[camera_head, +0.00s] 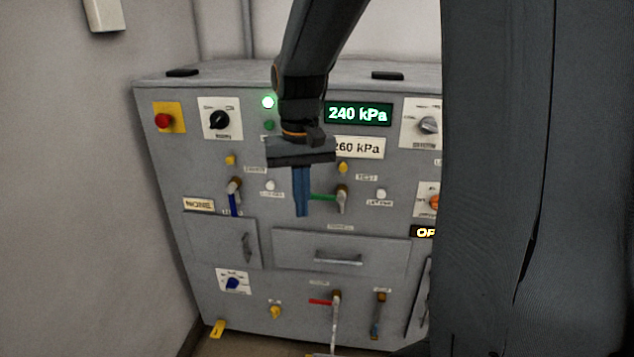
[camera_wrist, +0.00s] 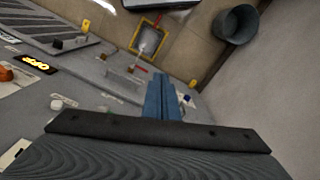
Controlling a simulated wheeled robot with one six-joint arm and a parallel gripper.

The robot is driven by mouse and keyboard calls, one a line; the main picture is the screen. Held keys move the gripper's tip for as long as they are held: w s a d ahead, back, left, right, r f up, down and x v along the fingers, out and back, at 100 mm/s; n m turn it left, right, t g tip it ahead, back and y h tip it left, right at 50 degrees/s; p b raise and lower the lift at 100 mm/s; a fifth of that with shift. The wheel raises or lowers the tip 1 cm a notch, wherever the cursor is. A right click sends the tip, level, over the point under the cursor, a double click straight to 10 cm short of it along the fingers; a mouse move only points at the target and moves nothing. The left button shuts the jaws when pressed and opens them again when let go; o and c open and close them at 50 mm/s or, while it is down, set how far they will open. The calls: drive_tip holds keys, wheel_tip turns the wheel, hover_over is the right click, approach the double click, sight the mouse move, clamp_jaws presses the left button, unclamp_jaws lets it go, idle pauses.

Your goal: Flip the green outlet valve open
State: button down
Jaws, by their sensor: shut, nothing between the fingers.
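The green outlet valve handle (camera_head: 323,197) sits on the front of the grey pump panel in the head view. It lies level, pointing left from its brass and grey valve body (camera_head: 342,196). My gripper (camera_head: 302,213) hangs with its blue fingers pointing down and pressed together, empty. In the head view the fingers appear just left of the handle's free end; I cannot tell whether they touch it. In the wrist view my gripper (camera_wrist: 165,98) also shows shut. I cannot make out the green handle there.
A blue-handled valve (camera_head: 234,204) is to the left, handle down. A red-handled valve (camera_head: 321,302) is below. A drawer handle (camera_head: 338,260) sticks out under the green valve. A display (camera_head: 358,113) reads 240 kPa. The wrist view shows a dark bucket (camera_wrist: 236,24) on the floor.

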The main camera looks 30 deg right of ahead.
drive_tip(key=w+d+r+m, duration=0.2)
drive_tip(key=w+d+r, duration=0.2)
drive_tip(key=w+r, duration=0.4)
wheel_tip(320, 180, up, 11)
drive_tip(key=m+p, duration=0.1)
drive_tip(key=m, duration=0.1)
hover_over(317, 195)
drive_tip(key=shift+f, duration=0.1)
wheel_tip(317, 195, down, 24)
drive_tip(key=p, duration=0.4)
drive_tip(key=shift+w, duration=0.1)
